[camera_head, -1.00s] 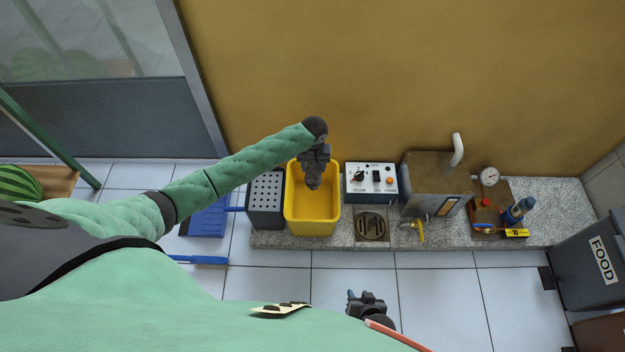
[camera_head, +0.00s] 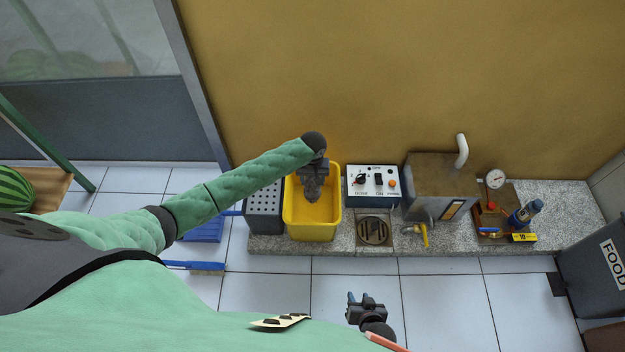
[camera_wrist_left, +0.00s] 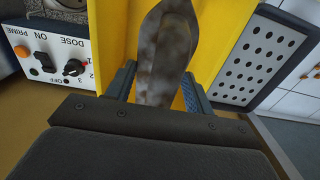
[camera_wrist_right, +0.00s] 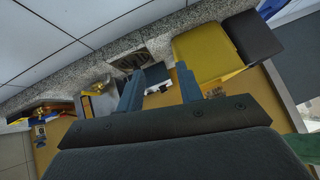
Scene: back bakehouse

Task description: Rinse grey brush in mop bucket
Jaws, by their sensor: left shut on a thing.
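The yellow mop bucket (camera_head: 311,231) stands on the speckled stone ledge by the wall. My left gripper (camera_head: 313,172) is over its back part, pointing down, shut on a mottled grey-brown long thing, seemingly the grey brush (camera_head: 312,189). In the left wrist view the brush (camera_wrist_left: 163,55) sits between the two fingers, against the yellow bucket wall (camera_wrist_left: 112,30). Its lower end hangs within the bucket's outline; I cannot tell how deep, or whether there is water. My right gripper (camera_head: 366,308) is empty, fingers apart, above the floor in front of the ledge.
A perforated grey box (camera_head: 264,212) adjoins the bucket on the left, a dosing control box (camera_head: 373,182) on the right. Further right are a floor drain (camera_head: 374,230), a metal tank (camera_head: 440,180) and a gauge assembly (camera_head: 495,181). A blue-handled brush (camera_head: 195,266) lies on the floor.

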